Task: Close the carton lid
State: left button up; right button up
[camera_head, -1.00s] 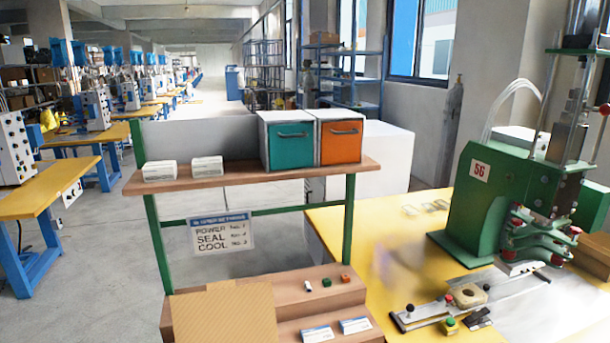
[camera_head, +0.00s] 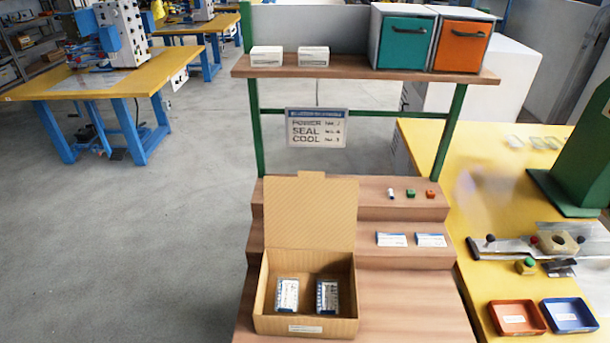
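The cardboard carton (camera_head: 305,327) stands on the lowest wooden step at the front of the stand. Its lid (camera_head: 309,212) is open and stands up, roughly vertical, at the carton's back edge, with a small tab on top. Two clear packs with blue edges, a left pack (camera_head: 287,296) and a right pack (camera_head: 327,296), lie side by side inside the carton. Neither of my grippers is in view.
A sign (camera_head: 317,128) hangs above. Red (camera_head: 516,317) and blue (camera_head: 569,315) trays sit on the yellow table (camera_head: 478,275) at right. Floor at left is clear.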

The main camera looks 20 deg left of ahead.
aim_at(308, 211)
jog(key=j+z, duration=0.15)
jog(key=j, duration=0.25)
jog(key=k+j+z, duration=0.15)
jog(key=j, duration=0.25)
jog(key=j+z, duration=0.15)
jog(key=j, duration=0.25)
jog(key=k+j+z, duration=0.15)
jog(key=j, duration=0.25)
